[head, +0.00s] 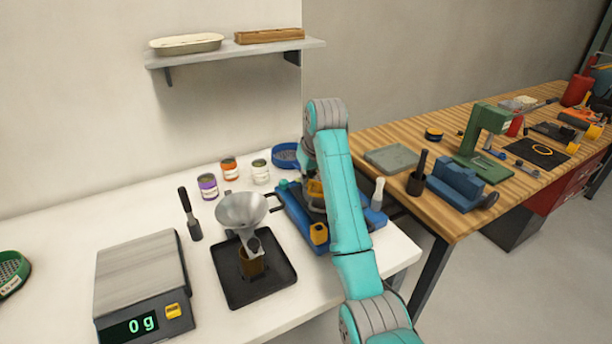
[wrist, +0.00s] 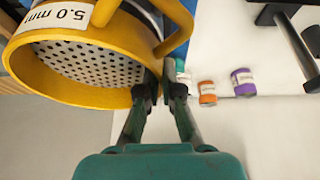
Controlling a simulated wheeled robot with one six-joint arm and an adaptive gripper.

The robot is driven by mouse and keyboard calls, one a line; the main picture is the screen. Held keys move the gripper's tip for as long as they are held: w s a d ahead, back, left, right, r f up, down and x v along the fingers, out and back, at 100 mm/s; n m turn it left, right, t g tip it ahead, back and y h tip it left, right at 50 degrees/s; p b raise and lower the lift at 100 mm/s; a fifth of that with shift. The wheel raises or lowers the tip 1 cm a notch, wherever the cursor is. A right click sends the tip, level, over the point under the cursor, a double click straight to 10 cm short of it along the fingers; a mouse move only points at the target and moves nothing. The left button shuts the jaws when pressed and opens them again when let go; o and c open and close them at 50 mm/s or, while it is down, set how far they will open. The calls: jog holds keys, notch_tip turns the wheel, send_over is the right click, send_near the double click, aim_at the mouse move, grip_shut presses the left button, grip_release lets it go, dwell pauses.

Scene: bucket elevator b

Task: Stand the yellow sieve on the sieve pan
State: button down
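The yellow sieve (wrist: 75,88), labelled 5.0 mm, fills the upper left of the wrist view, its perforated plate showing inside the ring. My gripper (wrist: 160,88) has its fingers close together at the sieve's right side and appears shut on it. The exact contact is partly hidden. In the head view only a small yellow part of the sieve (head: 315,189) shows behind my arm, above the blue shaker base (head: 293,212). I cannot clearly make out the sieve pan; my arm covers much of that area. Whether the sieve touches anything below it cannot be told.
A blue sieve (head: 286,155) lies behind the base and a green one (head: 10,272) at the far left. Several jars, such as the purple jar (head: 208,187), stand nearby. A funnel stand (head: 246,212) on a black tray and a scale (head: 141,285) stand left.

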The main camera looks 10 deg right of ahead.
jog(key=shift+f, duration=0.6)
jog(key=c, duration=1.3)
grip_release()
jog(key=shift+r, duration=0.1)
